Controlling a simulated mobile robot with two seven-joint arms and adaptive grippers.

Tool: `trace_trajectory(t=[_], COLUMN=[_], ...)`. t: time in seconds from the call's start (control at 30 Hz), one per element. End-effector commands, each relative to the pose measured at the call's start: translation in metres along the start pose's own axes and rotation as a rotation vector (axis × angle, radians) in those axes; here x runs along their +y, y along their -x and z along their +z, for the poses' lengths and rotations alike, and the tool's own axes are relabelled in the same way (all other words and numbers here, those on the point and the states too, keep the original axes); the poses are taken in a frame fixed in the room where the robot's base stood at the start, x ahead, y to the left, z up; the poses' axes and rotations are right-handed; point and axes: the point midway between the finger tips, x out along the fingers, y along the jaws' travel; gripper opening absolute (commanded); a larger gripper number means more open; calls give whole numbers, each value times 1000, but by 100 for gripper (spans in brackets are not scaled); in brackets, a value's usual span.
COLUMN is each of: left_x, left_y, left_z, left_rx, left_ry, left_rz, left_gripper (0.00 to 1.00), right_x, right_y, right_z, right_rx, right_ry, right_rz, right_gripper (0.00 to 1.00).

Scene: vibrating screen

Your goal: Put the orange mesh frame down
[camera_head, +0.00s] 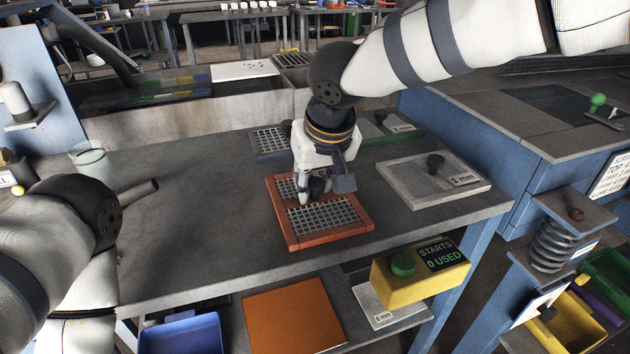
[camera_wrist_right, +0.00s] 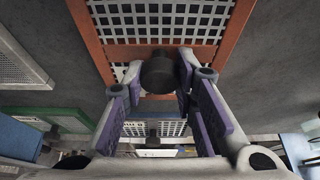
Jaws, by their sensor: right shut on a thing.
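The orange mesh frame (camera_head: 350,236) is a flat orange-rimmed grid with a black knob in its middle. It is level at the grey table's front edge, on the top or very slightly above it; I cannot tell which. My right gripper (camera_head: 316,196) comes down over the frame and is shut on its black knob. In the right wrist view the gripper's fingers (camera_wrist_right: 158,78) stand on both sides of the knob (camera_wrist_right: 158,71), with the orange frame (camera_wrist_right: 235,30) around it. Part of the grid is hidden behind the gripper. My left arm shows at the left, but its gripper does not.
A grey frame marked 1 mm (camera_head: 400,185) lies right of the orange one. Blue (camera_head: 262,153) and green (camera_head: 378,138) frames lie behind. A glass (camera_head: 90,160) stands back left. A yellow button box (camera_head: 390,285) hangs below the front edge.

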Motion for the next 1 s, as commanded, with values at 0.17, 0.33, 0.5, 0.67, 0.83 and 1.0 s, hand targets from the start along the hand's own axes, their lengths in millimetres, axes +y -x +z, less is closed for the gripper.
trace_trajectory(t=[0.17,0.33,0.5,0.67,0.83,1.0], left_x=[0,0,0,0,0,0], left_y=[0,0,0,2,9,14], left_z=[0,0,0,-1,-6,-9], left_rx=[-2,-1,-2,6,28,43], left_ry=[0,0,0,0,0,0], left_rz=[0,0,0,0,1,2], left_gripper=[40,40,40,40,40,40], right_x=[0,0,0,0,0,0], right_y=[-3,-3,-3,12,61,101], right_z=[1,1,1,-2,-2,-1], right_rx=[0,-1,-1,4,8,5], right_ry=[-1,-1,0,0,-1,-1], right_rz=[-1,0,0,-1,-1,0], right_gripper=[0,46,46,46,46,46])
